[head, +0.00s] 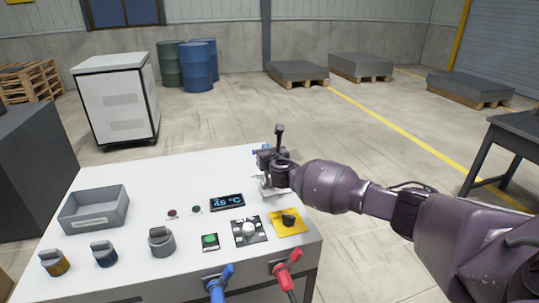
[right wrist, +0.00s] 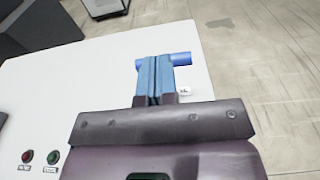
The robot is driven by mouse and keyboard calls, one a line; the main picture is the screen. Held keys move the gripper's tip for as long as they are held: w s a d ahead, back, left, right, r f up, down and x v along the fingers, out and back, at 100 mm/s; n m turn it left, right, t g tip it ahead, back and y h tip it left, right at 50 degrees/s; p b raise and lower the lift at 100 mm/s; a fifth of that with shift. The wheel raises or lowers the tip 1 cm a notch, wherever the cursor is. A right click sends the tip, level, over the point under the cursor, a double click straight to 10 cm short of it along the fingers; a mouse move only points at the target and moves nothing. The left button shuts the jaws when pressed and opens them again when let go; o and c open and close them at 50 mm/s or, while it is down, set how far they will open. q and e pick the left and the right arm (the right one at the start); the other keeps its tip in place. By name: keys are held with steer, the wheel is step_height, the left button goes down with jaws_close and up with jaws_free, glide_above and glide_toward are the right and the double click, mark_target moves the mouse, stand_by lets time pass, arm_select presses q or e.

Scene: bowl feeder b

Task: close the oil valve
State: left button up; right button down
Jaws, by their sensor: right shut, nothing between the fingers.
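A blue bar (right wrist: 181,59), which looks like a valve handle, stands at the table's far edge beside a small white label (right wrist: 185,91) too small to read. In the head view, only a bit of blue (head: 256,149) shows there. My right gripper (head: 264,157) is at that far edge. In the right wrist view, its two fingers (right wrist: 154,78) are shut side by side, with nothing between them. Their tips are right by the blue bar, overlapping it in the picture. I cannot tell whether they touch. My left gripper is out of view.
The white table (head: 150,182) carries a grey bin (head: 94,208), several knobs, a green button (head: 209,241) and a display (head: 227,202). A blue handle (head: 219,283) and a red handle (head: 287,268) stick out at the front edge. A white cabinet (head: 115,100) stands behind.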

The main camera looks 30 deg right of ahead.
steer(key=shift+x, duration=1.2)
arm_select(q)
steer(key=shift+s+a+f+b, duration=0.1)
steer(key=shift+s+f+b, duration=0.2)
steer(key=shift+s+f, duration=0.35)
arm_select(e)
steer(key=shift+f, duration=0.1)
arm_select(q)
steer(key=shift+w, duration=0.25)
arm_select(e)
steer(key=shift+w+f, duration=0.15)
steer(key=shift+w, duration=0.1)
